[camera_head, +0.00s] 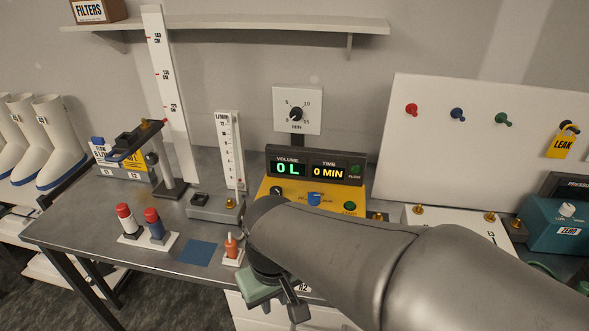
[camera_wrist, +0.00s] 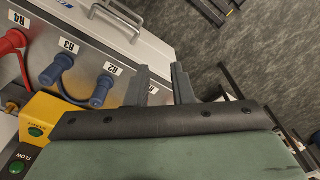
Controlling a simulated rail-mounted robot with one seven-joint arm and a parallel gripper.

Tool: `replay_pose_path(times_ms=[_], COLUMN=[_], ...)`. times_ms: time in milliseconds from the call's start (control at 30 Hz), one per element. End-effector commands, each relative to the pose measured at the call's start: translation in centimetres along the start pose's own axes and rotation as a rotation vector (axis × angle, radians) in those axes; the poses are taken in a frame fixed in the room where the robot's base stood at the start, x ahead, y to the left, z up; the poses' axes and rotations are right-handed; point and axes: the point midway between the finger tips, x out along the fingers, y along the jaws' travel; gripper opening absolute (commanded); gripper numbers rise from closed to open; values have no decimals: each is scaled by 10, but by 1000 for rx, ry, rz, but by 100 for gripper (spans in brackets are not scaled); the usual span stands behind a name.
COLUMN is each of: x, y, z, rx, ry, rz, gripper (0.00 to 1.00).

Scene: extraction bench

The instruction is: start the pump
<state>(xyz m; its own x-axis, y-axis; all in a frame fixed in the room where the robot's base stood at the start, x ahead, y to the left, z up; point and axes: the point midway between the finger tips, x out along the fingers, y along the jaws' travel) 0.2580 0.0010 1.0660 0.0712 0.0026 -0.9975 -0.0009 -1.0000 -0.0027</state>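The yellow pump unit (camera_head: 264,188) stands on the bench in the head view, partly hidden behind my arm. Its display (camera_head: 314,169) reads volume 0 L and time 0 MIN. Its front has a black knob (camera_head: 277,190), a blue knob (camera_head: 314,199) and a green button (camera_head: 349,207). In the wrist view a green button (camera_wrist: 36,132) is on a yellow corner, near a green part (camera_wrist: 17,167) labelled FLOW. My gripper (camera_head: 293,301) is low in front of the bench edge. In the wrist view its two fingers (camera_wrist: 165,85) are apart with nothing between them.
A metal box (camera_wrist: 120,45) with ports labelled R2, R3 and R4 and red and blue plugs is close to my fingers. A white panel (camera_head: 455,150) is at right.

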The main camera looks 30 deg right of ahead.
Motion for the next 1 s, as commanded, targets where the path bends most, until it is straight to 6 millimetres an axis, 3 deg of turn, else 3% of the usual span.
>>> replay_pose_path(times_ms=[33,67,1000], x=[0,0,0], y=[0,0,0], z=[0,0,0], rx=[0,0,0], ry=[0,0,0], rz=[0,0,0], gripper=[7,0,0])
